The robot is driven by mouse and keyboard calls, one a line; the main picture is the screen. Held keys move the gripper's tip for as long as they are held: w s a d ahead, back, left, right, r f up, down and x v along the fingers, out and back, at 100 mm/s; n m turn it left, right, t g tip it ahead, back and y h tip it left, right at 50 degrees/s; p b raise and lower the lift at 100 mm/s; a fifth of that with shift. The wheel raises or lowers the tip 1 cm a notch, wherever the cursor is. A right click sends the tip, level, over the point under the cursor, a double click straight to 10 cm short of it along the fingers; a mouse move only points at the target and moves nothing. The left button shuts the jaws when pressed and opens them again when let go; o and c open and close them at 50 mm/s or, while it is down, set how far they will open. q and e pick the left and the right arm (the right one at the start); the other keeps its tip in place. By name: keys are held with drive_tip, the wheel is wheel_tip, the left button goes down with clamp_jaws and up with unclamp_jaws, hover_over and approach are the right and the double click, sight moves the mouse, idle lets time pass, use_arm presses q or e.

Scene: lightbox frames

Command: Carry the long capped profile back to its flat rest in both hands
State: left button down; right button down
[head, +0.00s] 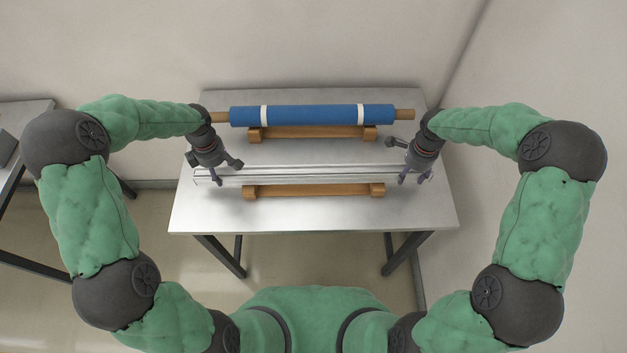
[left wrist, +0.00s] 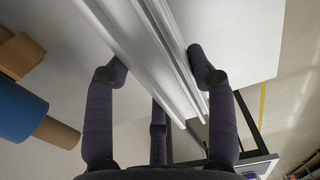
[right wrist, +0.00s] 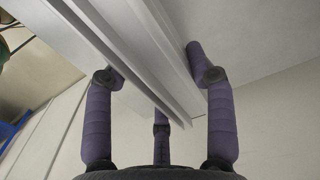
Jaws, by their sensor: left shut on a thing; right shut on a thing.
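The long silver profile (head: 300,176) lies level across the front part of the table, just behind the front wooden rest (head: 314,191) in the head view. I cannot tell how far it is above the rest. My left gripper (head: 217,172) is shut on the profile near its left end. Its fingers stand on both sides of the profile (left wrist: 150,50) in the left wrist view. My right gripper (head: 412,168) is shut on it near its right end. The profile (right wrist: 130,50) runs between the fingers in the right wrist view. The end caps are not clear.
A blue roll (head: 312,115) with white bands and a brown core lies on a rear wooden rest (head: 312,132), behind the profile. The metal table (head: 310,215) is bare along its front. Walls stand behind and right; another table (head: 20,115) is at far left.

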use_arm(q)
drive_tip(key=shift+f, duration=0.25)
use_arm(e)
drive_tip(key=shift+f, duration=0.3)
use_arm(q)
drive_tip(key=c, duration=0.9)
unclamp_jaws()
drive_tip(key=shift+f+b, duration=0.15)
drive_tip(key=shift+b, duration=0.15)
use_arm(e)
drive_tip(key=c, duration=0.9)
unclamp_jaws()
drive_tip(key=shift+f, duration=0.15)
use_arm(q)
drive_tip(key=o, duration=0.5)
use_arm(e)
drive_tip(key=o, duration=0.5)
use_arm(q)
wheel_tip(320, 180, up, 11)
drive_tip(key=shift+r, duration=0.2)
use_arm(e)
drive_tip(key=shift+r, duration=0.2)
use_arm(q)
drive_tip(key=shift+r, duration=0.4)
use_arm(e)
wheel_tip(320, 180, up, 12)
drive_tip(key=shift+f, duration=0.1)
